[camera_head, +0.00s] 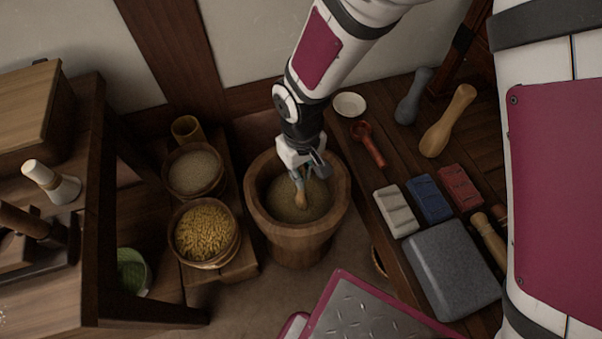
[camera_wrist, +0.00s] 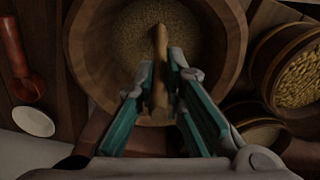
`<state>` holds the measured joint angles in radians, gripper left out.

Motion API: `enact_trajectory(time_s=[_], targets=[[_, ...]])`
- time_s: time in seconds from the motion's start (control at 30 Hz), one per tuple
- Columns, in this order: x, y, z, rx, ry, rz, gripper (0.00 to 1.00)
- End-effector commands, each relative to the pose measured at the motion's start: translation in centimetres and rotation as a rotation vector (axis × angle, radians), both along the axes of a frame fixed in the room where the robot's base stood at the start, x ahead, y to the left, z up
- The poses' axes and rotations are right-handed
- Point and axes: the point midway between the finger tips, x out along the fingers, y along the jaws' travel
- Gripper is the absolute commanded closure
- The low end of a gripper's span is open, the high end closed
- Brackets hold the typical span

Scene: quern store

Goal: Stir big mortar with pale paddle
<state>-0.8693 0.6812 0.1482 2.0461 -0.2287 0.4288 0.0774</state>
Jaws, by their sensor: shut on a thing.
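The big mortar (camera_head: 259,217) is a wide wooden tub on the floor in the middle of the head view, with brownish grain inside (camera_head: 285,200). My gripper (camera_head: 300,178) is over the mortar's opening, pointing down. It is shut on the pale paddle (camera_head: 301,199), a light wooden tool whose lower end reaches down to the grain. In the wrist view, the paddle (camera_wrist: 160,70) stands between the two teal fingers, with the mortar rim (camera_wrist: 82,50) around it. I cannot tell how deep the paddle's tip sits in the grain.
Left of the mortar stand a bowl of yellow grain (camera_head: 205,234), a bowl of fine grain (camera_head: 194,172) and a cup (camera_head: 186,129). On the right bench lie a red ladle (camera_head: 368,143), a white dish (camera_head: 349,104), wooden pestles (camera_head: 447,122), colored blocks (camera_head: 429,199) and a grey stone slab (camera_head: 452,270).

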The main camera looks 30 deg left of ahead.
Motion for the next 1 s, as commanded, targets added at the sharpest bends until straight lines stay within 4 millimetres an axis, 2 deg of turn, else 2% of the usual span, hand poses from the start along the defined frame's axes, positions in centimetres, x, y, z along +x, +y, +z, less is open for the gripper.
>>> enact_trajectory(time_s=[0.03,1.0], targets=[[0.0,0.0,1.2,0.002,-0.001,-0.001,1.0],[0.0,0.0,14.2,0.002,-0.001,-0.002,1.0]])
